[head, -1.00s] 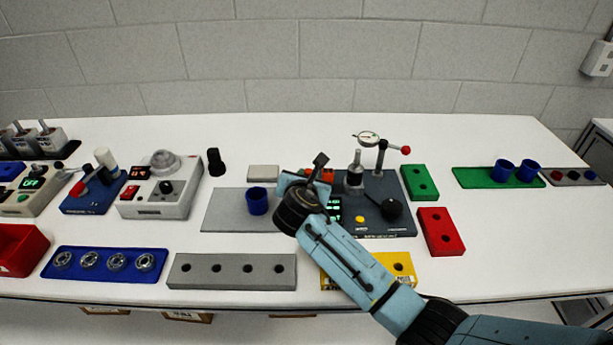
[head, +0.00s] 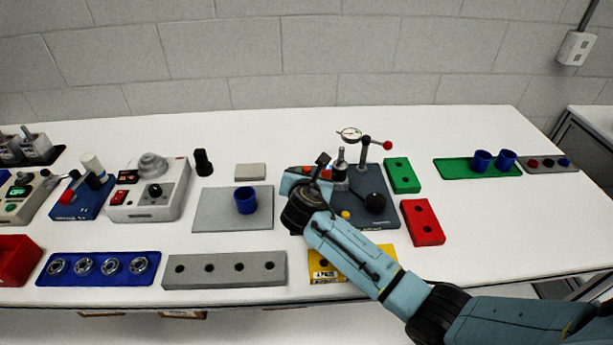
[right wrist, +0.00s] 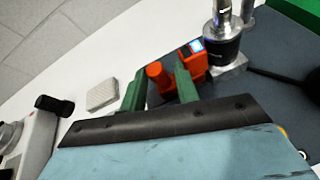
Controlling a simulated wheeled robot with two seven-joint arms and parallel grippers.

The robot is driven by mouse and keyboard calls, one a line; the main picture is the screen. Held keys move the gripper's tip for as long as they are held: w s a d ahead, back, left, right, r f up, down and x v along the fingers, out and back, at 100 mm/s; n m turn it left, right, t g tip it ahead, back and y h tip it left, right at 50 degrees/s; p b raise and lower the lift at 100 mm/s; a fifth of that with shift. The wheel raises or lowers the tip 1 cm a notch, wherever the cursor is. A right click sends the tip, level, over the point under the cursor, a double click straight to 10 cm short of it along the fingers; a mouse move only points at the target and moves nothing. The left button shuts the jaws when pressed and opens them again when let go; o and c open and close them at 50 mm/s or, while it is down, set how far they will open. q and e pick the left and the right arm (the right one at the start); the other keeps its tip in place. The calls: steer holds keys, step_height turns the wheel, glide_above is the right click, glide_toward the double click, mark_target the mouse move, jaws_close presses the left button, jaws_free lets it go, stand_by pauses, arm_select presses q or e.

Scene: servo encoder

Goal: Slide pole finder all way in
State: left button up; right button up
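The orange-red pole finder (right wrist: 190,68), a small block with a round knob (right wrist: 157,73) and a small bright screen, sits on the dark base plate beside the metal spindle (right wrist: 222,42). In the head view its orange part (head: 326,174) shows just behind my right gripper. My right gripper (right wrist: 160,78) has its two green fingers apart, one on each side of the knob; I cannot tell whether they touch it. In the head view the right gripper (head: 300,183) is over the left side of the dark base (head: 375,221), fingers hidden. My left gripper is not in view.
A dial gauge (head: 350,134) on a red-knobbed stand rises behind the spindle. A black knob (head: 375,202) stands on the base's right. A grey mat (head: 215,215) with a blue cup lies left. Green (head: 402,176) and red (head: 422,222) blocks stand right.

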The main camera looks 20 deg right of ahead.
steer(key=p+v, duration=0.2)
steer(key=v, duration=1.1)
steer(key=shift+s, duration=0.2)
steer(key=shift+r, duration=0.1)
